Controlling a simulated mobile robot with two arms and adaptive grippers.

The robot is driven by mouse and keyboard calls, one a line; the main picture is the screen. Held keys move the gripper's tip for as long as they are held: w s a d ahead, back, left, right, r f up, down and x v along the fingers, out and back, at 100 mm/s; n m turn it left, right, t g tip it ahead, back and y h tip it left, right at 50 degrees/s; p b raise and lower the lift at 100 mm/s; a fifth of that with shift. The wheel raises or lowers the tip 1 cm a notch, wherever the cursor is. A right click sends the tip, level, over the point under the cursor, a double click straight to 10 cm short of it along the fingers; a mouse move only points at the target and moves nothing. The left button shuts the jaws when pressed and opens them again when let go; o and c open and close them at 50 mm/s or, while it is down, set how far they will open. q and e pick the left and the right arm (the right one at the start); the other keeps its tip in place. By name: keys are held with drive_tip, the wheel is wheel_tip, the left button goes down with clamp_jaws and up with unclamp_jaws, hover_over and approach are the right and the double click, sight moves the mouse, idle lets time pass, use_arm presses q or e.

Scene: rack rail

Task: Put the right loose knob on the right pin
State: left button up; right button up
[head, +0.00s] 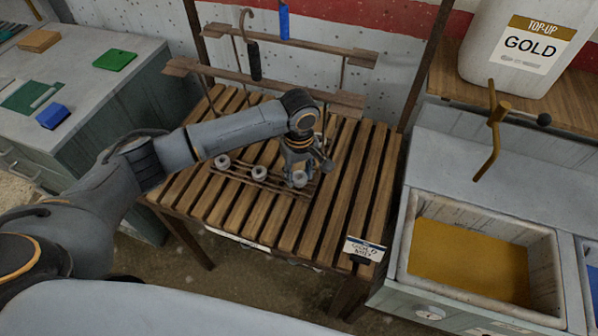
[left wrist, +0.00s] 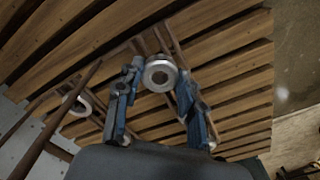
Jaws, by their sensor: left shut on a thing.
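My left gripper (head: 300,166) reaches down over the right part of the slatted wooden table (head: 345,205). It is shut on the right knob (head: 299,179), a grey ring-like piece with a dark centre. In the left wrist view this knob (left wrist: 160,73) sits between the two blue-grey fingers of the gripper (left wrist: 158,78). Two similar knobs, the middle one (head: 259,173) and the left one (head: 222,161), are in a row along a low wooden rail (head: 240,178). I cannot tell any pin under the held knob. My right gripper is not in view.
A wooden rack with a hook (head: 246,25) and black handle (head: 254,62) stands behind the table. A gold-filled basin (head: 470,260) is at right, a grey cabinet (head: 90,85) at left. A small sign (head: 363,249) is on the table's front edge.

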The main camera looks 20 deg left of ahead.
use_arm(q)
drive_tip(key=shift+f, duration=0.2)
idle(0.4)
drive_tip(key=shift+f, duration=1.25)
drive_tip(key=o, duration=1.3)
drive_tip(key=shift+c, duration=0.2)
wheel_tip(320, 180, up, 12)
